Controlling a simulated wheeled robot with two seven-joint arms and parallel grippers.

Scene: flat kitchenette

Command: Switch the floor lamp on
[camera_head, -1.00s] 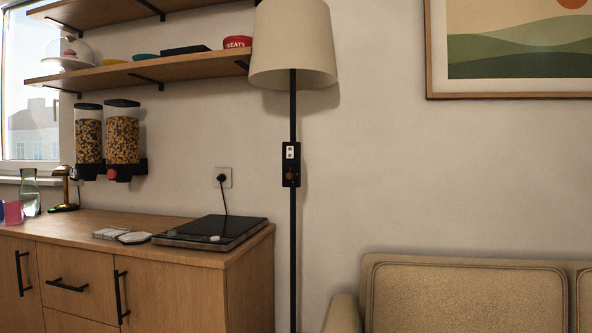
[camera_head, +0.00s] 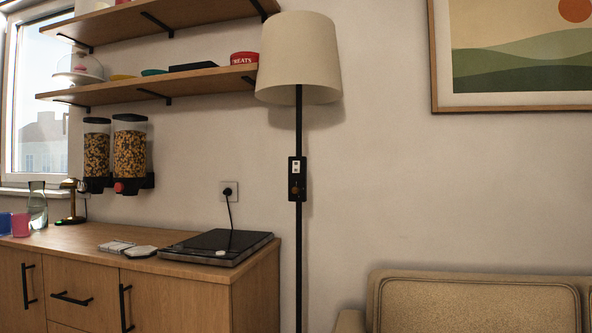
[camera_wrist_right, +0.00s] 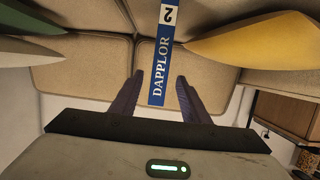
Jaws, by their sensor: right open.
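The floor lamp has a cream shade (camera_head: 298,58) that looks unlit and a thin black pole (camera_head: 299,250). A small dark switch box (camera_head: 297,179) is fixed on the pole, with a white label on its upper part and a brownish round knob on its lower part. No gripper shows in the head view. In the right wrist view my right gripper (camera_wrist_right: 160,82) is open, its two dark fingers apart and not holding anything. Beyond the fingers are beige sofa cushions; the lamp is not seen there.
A beige sofa (camera_head: 475,300) stands right of the lamp. A wooden cabinet (camera_head: 250,285) with a black hob (camera_head: 215,247) stands to its left, under shelves (camera_head: 150,85). In the wrist view, a blue strip (camera_wrist_right: 160,65) and yellow cushion (camera_wrist_right: 255,42) lie near my fingers.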

